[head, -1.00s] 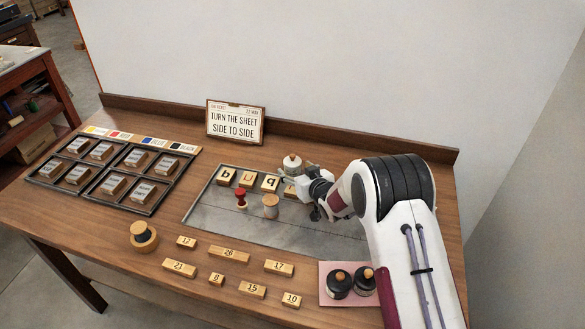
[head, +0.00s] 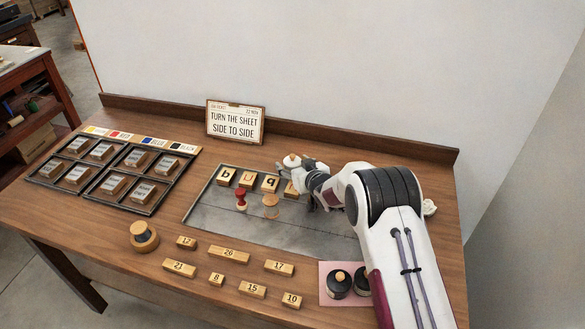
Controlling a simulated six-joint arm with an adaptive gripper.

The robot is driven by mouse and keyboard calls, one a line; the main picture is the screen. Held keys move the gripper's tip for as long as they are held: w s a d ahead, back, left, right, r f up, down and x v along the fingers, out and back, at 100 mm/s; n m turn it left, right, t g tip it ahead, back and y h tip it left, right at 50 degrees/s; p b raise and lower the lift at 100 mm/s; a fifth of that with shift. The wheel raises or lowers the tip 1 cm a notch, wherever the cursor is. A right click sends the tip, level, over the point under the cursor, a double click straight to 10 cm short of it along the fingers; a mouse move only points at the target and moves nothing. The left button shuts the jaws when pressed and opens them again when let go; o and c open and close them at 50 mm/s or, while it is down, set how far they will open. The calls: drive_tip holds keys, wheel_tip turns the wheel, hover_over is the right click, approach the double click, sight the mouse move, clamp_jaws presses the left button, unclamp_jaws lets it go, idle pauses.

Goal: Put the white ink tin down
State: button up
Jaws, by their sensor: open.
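A white tin (head: 291,161) with a small wooden knob stands near the back edge of the grey metal plate (head: 225,215), behind the row of letter blocks. It appears upright. My gripper (head: 307,176) is open, directly to the right of the tin and close to it. Its fingers are small and dark in this view, and whether they touch the tin or reach around it cannot be told. The right side of the tin is partly hidden by the gripper.
Letter blocks (head: 248,180), a red-handled stamp (head: 240,199) and a pale wooden piece (head: 270,207) are on the plate. Dark tins (head: 339,283) sit on a pink mat (head: 327,298) at the front. Number blocks (head: 229,255) lie in front. The plate's middle is clear.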

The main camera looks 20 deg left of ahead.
drive_tip(key=shift+w+a+f, duration=0.15)
drive_tip(key=shift+w+a, duration=0.15)
drive_tip(key=shift+w, duration=0.05)
idle(0.4)
drive_tip(key=c, duration=1.5)
drive_tip(key=shift+r, duration=0.2)
drive_tip(key=shift+r, duration=4.85)
